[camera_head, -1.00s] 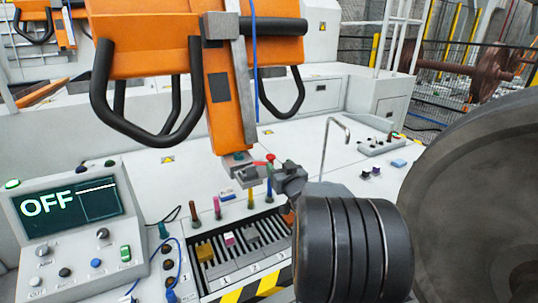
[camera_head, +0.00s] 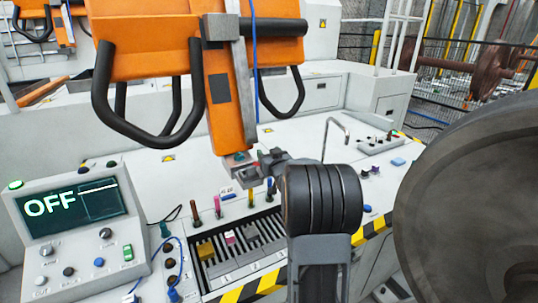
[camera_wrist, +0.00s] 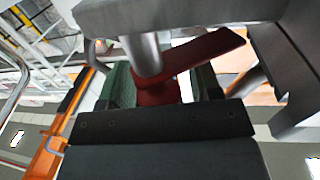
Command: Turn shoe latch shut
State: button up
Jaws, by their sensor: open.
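The red shoe latch (camera_wrist: 200,63) shows in the wrist view as a flat lever on a round grey pin, slanting up to the right. The green-padded fingers of my gripper (camera_wrist: 160,85) stand apart, one on each side of the latch's red lower part. I cannot tell whether they touch it. In the head view my gripper (camera_head: 268,160) is at the lower end of the orange hanging arm, beside the grey shoe (camera_head: 238,172). There it hides most of the latch.
A console (camera_head: 75,225) with a screen reading OFF stands at the left. A slotted tray (camera_head: 235,245) with coloured pieces lies below the shoe. A large dark wheel (camera_head: 470,190) fills the right side. A bent metal rod (camera_head: 335,130) rises from the white deck.

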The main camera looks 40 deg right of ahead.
jog(key=shift+c, duration=0.4)
jog(key=c, duration=0.8)
jog(key=shift+y, duration=0.3)
jog(key=shift+a+n+y+p, duration=0.2)
jog(key=shift+n+y+p, duration=1.1)
jog(key=shift+y, duration=0.8)
jog(key=shift+a+n+y+p, duration=0.2)
jog(key=shift+n+y+p, duration=0.8)
jog(key=shift+n+y, duration=0.85)
jog(key=shift+y, duration=0.55)
